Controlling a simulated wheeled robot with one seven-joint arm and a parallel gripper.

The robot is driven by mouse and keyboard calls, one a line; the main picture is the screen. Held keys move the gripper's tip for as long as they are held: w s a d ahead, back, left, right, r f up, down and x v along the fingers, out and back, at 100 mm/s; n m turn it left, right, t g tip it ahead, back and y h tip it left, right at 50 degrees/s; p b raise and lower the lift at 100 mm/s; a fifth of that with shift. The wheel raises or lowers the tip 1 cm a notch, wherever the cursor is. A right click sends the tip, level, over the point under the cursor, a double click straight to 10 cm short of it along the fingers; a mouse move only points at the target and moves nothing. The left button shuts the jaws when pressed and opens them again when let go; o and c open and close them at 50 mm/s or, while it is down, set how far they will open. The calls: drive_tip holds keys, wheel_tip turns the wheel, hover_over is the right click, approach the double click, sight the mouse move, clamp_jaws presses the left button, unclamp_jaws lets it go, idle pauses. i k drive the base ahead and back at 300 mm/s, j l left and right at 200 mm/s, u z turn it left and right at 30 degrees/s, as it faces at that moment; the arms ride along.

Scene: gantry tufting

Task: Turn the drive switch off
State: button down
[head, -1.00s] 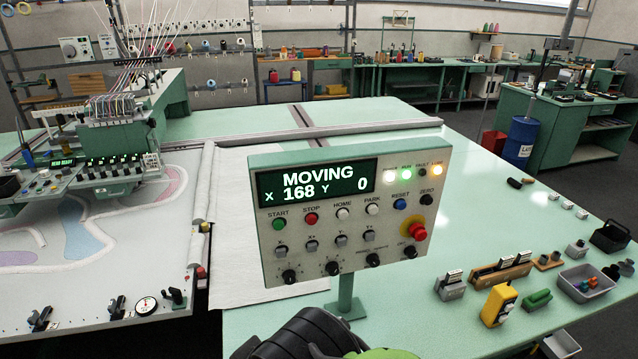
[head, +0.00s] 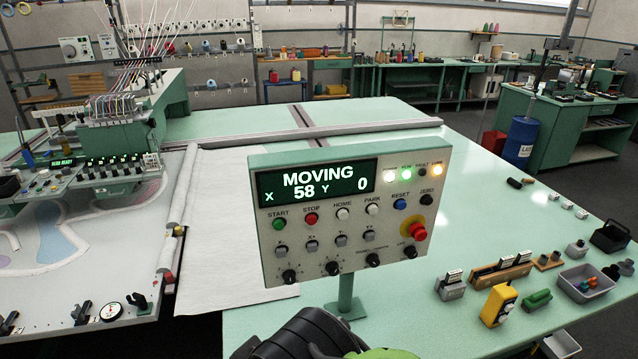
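The control panel (head: 350,215) stands upright on a short post on the green table, facing me. Below are coloured buttons, a row of grey toggle switches (head: 312,240), and a row of black knobs (head: 333,268). A red emergency-stop button (head: 418,231) sits at the right, with a small black knob (head: 410,252) under it. The labels by the lower controls are too small to read, so I cannot tell which is the drive switch. My gripper's fingers do not show; only part of my arm is at the bottom edge.
The tufting head (head: 120,130) and cloth frame (head: 80,270) are at the left. A yellow box (head: 498,305), a grey tray (head: 588,283) and small parts lie at right. The table behind the panel is mostly clear.

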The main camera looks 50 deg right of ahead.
sight(409, 251)
drive_tip(key=l+z, duration=0.1)
drive_tip(key=z, duration=0.75)
drive_tip(key=i+l+z, duration=0.1)
drive_tip(key=z, duration=0.7)
drive_tip(key=i, duration=0.05)
